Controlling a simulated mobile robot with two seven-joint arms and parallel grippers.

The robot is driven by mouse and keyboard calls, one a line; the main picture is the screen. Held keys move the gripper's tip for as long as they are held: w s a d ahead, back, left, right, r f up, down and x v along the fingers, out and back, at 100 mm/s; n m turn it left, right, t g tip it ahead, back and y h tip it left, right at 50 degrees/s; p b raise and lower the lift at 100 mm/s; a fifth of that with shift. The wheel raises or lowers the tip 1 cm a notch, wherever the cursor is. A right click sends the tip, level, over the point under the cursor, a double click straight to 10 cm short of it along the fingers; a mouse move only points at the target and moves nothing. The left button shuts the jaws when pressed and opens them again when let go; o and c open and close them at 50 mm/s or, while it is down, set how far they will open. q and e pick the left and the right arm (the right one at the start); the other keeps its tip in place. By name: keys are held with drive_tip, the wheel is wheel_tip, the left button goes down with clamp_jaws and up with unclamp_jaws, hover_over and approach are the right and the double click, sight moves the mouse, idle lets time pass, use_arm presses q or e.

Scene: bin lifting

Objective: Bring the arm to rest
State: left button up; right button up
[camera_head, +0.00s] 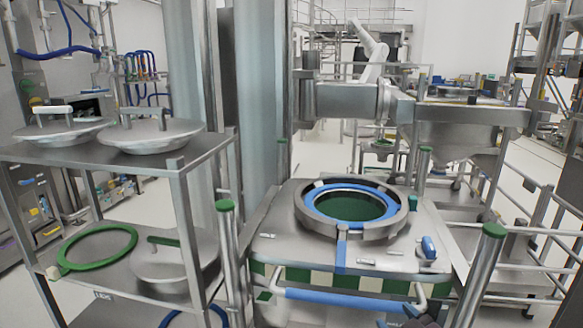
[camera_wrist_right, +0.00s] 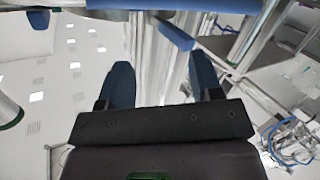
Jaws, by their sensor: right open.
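My right gripper shows in the right wrist view (camera_wrist_right: 162,78) with two blue fingers wide apart and nothing between them. In the head view only a small part of it (camera_head: 408,312) shows at the bottom edge, just below the right end of the blue bar handle (camera_head: 345,301) of the steel bin (camera_head: 270,248). Blue bar pieces (camera_wrist_right: 175,30) lie beyond the fingertips in the wrist view, apart from the fingers. The bin's round opening has a blue ring (camera_head: 365,214) and a green inside. My left gripper is not in view.
Left of the bin stands a steel rack (camera_head: 180,165) with round lids (camera_head: 150,136) and a green ring (camera_head: 98,247). Green-capped posts (camera_head: 492,232) stand around the bin. Railings and a steel hopper (camera_head: 455,135) are at the right. Pale floor shows between.

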drive_tip(key=s+d+f+m+g+h, duration=0.2)
drive_tip(key=s+f+m, duration=0.1)
drive_tip(key=s+f, duration=0.5)
drive_tip(key=s+d+f+m+g+h, duration=0.2)
drive_tip(key=s+f, duration=0.7)
drive_tip(key=s, duration=0.5)
drive_tip(key=shift+s+d+f+m+h, duration=0.3)
drive_tip(key=shift+d+m, duration=0.2)
drive_tip(key=shift+d, duration=0.25)
